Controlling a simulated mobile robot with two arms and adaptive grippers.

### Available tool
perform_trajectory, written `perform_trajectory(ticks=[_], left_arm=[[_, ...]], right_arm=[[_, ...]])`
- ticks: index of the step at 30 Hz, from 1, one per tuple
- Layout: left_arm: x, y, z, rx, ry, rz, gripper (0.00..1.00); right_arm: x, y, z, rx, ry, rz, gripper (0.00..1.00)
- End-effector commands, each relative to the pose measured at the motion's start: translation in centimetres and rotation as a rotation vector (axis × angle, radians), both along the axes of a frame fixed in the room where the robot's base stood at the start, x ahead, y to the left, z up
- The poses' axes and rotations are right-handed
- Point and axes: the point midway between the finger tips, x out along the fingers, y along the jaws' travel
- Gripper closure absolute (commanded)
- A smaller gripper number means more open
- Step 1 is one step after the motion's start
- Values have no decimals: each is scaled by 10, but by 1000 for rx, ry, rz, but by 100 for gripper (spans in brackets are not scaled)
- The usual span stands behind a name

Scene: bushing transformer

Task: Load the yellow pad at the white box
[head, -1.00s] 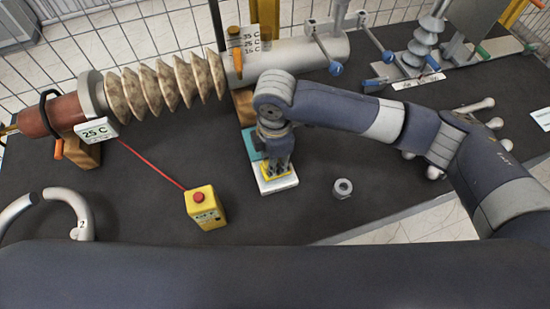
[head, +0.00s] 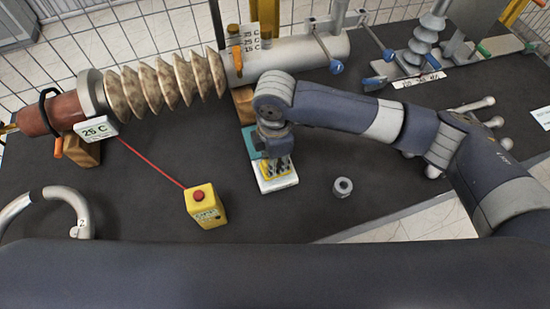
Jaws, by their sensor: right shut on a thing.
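The white box (head: 277,184) lies on the dark table near the middle of the head view. The yellow pad (head: 289,167) shows at the top of the white box, partly hidden under my right gripper. My right gripper (head: 279,168) points down over the white box and is shut on the yellow pad. I cannot tell whether the pad rests on the box or is just above it. A teal piece (head: 251,143) sits behind the box, partly covered by my gripper. My left gripper is not in view.
A yellow box with a red button (head: 205,206) stands left, with a red cord. A metal nut (head: 342,187) lies right of the white box. A large ribbed bushing (head: 165,82) spans the back left. The table between the button box and white box is clear.

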Motion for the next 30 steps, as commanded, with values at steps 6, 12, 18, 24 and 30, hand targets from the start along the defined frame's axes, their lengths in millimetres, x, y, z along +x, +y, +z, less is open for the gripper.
perform_trajectory(ticks=[6,12,18,24,30], left_arm=[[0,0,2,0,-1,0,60],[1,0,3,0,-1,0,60],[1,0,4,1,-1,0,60],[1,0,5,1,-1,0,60],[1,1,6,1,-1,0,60]], right_arm=[[0,0,0,0,0,0,96],[0,0,0,0,0,0,96],[0,0,-1,0,0,0,96],[0,0,-1,0,0,0,96],[0,0,-1,0,1,0,96]])
